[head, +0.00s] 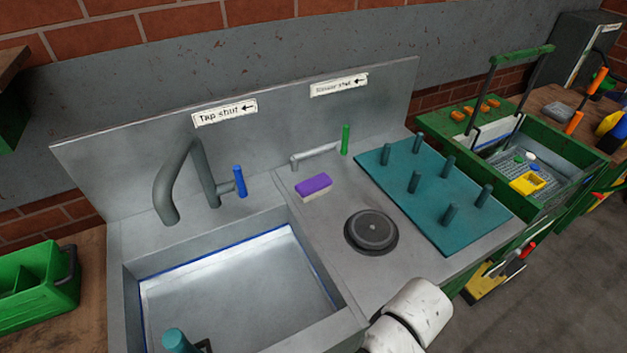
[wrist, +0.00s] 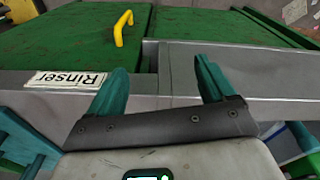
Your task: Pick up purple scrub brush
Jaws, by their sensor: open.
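The purple scrub brush (head: 313,187) lies on the grey metal counter, right of the sink (head: 240,280) and in front of the short grey spout with a green lever. It has a purple top and a pale bristle side below. In the wrist view my gripper (wrist: 158,80) has its two teal fingers spread apart with nothing between them. It faces grey metal edging and green panels. The brush is not in the wrist view, so the gripper is away from it.
A black round disc (head: 371,232) lies in front of the brush. A teal peg board (head: 435,205) stands to its right. A tap with a blue lever (head: 240,181) stands left of it. The wrist view shows a yellow handle (wrist: 122,28) and an upside-down "Rinser" label (wrist: 66,80).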

